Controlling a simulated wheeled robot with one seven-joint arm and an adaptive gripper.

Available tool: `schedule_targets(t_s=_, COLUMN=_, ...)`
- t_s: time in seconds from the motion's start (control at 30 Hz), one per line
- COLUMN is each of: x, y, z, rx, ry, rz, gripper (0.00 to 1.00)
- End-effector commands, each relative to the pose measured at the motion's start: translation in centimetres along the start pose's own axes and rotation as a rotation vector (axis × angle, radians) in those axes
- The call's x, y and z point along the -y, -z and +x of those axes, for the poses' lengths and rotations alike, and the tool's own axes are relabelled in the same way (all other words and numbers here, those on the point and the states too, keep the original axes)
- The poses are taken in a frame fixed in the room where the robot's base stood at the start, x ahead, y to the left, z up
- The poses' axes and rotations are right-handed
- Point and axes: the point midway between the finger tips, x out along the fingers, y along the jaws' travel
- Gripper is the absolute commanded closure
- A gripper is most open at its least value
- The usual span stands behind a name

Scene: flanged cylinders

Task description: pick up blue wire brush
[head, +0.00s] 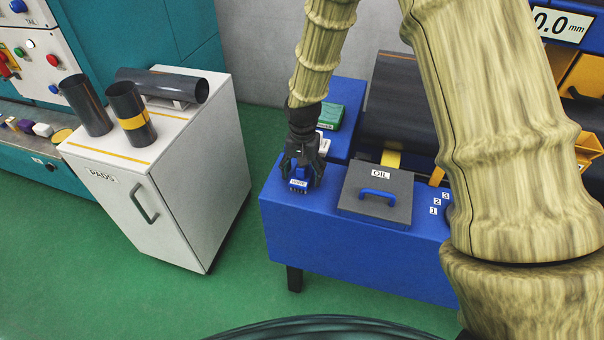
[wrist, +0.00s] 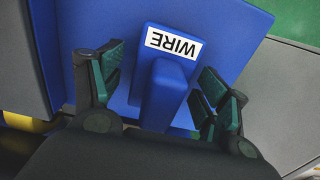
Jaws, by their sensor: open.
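The blue wire brush (wrist: 168,85) shows in the wrist view as a blue block with a raised grip and a white label reading WIRE. It lies on the blue bench top (head: 285,215). My gripper (wrist: 165,88) is open, with one finger on each side of the brush's grip. The fingers look apart from the grip. In the head view my gripper (head: 301,178) points down at the bench's left end, and the brush (head: 299,185) shows only in part beneath it, its label partly visible.
A grey OIL lid (head: 350,205) with a blue handle lies to the right of my gripper. A green block (head: 330,117) and a dark roller (head: 398,100) are behind. A white PADS cabinet (head: 195,190) with dark cylinders on top stands left, across a gap of green floor.

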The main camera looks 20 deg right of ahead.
Motion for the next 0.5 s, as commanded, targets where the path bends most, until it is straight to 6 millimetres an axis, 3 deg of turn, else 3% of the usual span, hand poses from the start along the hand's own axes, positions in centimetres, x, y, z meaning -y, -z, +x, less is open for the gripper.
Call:
schedule_targets(t_s=0.23, x=0.00, y=0.00, z=0.11, rx=0.000, ry=0.000, rz=0.000, gripper=0.25)
schedule_targets(t_s=0.5, x=0.00, y=0.00, z=0.10, rx=0.000, ry=0.000, rz=0.000, gripper=0.74)
